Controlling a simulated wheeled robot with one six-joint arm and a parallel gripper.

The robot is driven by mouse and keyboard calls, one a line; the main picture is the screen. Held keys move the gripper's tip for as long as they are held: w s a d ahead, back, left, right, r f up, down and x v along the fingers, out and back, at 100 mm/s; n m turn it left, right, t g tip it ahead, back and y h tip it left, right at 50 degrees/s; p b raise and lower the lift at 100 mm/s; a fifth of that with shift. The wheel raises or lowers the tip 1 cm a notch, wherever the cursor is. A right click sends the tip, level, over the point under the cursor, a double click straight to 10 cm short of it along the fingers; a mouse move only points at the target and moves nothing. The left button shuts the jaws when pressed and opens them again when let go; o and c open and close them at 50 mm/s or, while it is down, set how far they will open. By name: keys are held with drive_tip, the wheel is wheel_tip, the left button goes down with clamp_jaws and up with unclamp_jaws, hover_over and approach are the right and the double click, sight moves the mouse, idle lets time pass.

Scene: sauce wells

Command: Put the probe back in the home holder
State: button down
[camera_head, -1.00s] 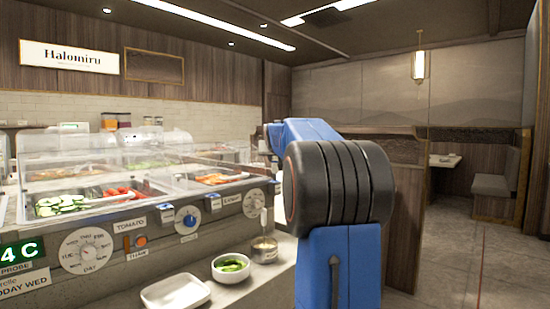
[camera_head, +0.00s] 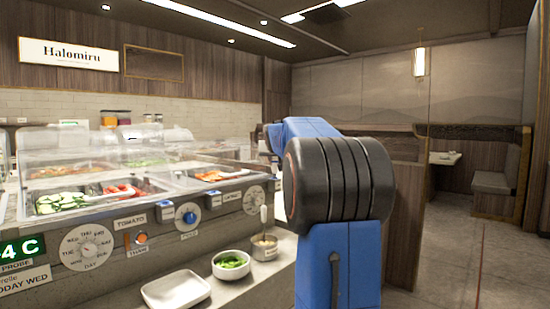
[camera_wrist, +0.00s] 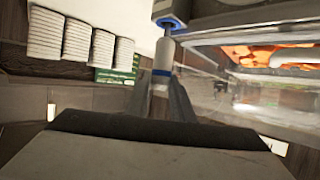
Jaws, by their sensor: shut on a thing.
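In the wrist view my gripper (camera_wrist: 163,98) is shut on the probe (camera_wrist: 162,58), which has a pale handle with a blue band and shows between the fingers. The probe's far end reaches toward a white piece with a blue rim (camera_wrist: 171,22); I cannot tell whether they touch, or whether this piece is the home holder. In the head view my arm is in front and neither my gripper nor the probe can be made out. A green display reading 4 C (camera_head: 17,249) with a PROBE label sits at the counter's left edge.
The counter front carries a day dial (camera_head: 88,248), an orange button (camera_head: 141,238) and a blue knob (camera_head: 191,216). A white tray (camera_head: 176,290), a bowl of green slices (camera_head: 231,265) and a metal cup (camera_head: 264,247) stand below. Stacked white items (camera_wrist: 75,40) show in the wrist view.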

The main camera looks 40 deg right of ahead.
drive_tip(key=shift+f, duration=0.8)
idle(0.4)
drive_tip(key=c, duration=1.5)
unclamp_jaws()
drive_tip(key=shift+o, duration=0.2)
drive_tip(key=shift+s, duration=0.1)
drive_tip(key=v, duration=1.7)
drive_tip(key=shift+r, duration=0.15)
drive_tip(key=shift+s, duration=0.15)
